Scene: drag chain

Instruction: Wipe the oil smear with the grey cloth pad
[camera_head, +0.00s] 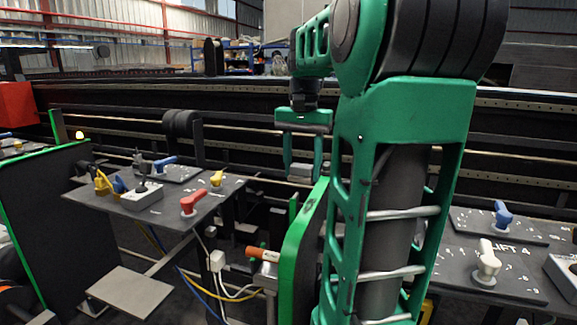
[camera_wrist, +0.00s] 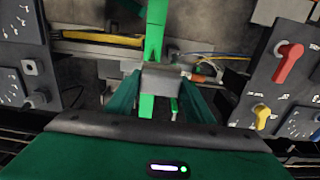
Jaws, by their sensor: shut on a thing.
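My gripper (camera_head: 303,174) hangs in the middle of the head view, its two green fingers pointing down. It is shut on the grey cloth pad (camera_head: 300,169), a small grey block between the fingertips. In the wrist view the pad (camera_wrist: 166,78) sits between the fingers, above a green-edged panel (camera_wrist: 154,42). The same panel (camera_head: 303,235) stands just below the pad in the head view. I cannot tell whether pad and panel touch. A faint dark mark shows on the panel's green edge; I cannot tell if it is the oil smear.
A control desk with a red lever (camera_head: 195,202) and a grey switch box (camera_head: 142,196) stands at left. Another desk with a blue lever (camera_head: 503,215) and a white lever (camera_head: 487,262) is at right. An orange-handled part (camera_head: 263,254) and loose cables are by the panel.

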